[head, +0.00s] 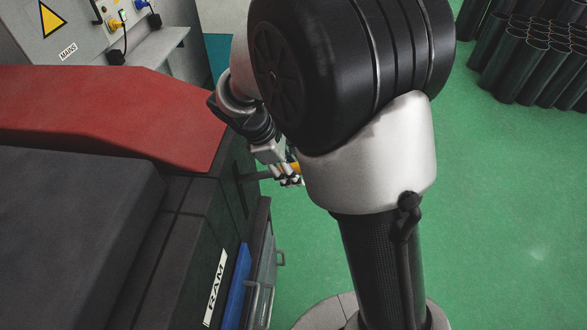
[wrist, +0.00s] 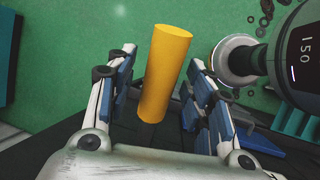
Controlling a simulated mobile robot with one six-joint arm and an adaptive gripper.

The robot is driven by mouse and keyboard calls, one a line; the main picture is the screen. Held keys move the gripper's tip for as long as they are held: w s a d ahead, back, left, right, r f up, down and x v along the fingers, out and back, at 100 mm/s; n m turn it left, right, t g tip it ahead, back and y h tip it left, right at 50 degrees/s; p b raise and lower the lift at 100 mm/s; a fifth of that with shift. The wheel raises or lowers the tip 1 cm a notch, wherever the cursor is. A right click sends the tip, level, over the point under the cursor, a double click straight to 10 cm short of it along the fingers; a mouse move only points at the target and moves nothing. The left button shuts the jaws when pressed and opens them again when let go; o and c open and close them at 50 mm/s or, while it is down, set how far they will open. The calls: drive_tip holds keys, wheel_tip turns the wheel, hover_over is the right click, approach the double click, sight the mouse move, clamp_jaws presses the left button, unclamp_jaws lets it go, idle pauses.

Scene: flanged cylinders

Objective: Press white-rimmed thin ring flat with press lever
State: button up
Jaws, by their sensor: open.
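My gripper (head: 287,178) is beside the right side of the machine in the head view, partly hidden behind my arm. In the wrist view my gripper (wrist: 160,70) is open, with one blue-padded finger on each side of a yellow cylindrical handle (wrist: 164,75). The handle looks like the grip of the press lever. Gaps show between it and both fingers. In the head view only a small yellow piece of the handle (head: 295,166) shows by the fingers. I cannot make out the white-rimmed thin ring in either view.
The dark machine with a red cover (head: 110,110) and a RAM label (head: 216,288) fills the left. A grey cabinet (head: 75,35) stands behind it. Black tubes (head: 530,60) are bundled at the far right. Dark rings (wrist: 262,15) lie on the green floor, which is otherwise mostly open.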

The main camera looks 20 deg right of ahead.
drive_tip(key=shift+d+f, duration=0.2)
drive_tip(key=shift+f, duration=0.25)
clamp_jaws()
idle(0.4)
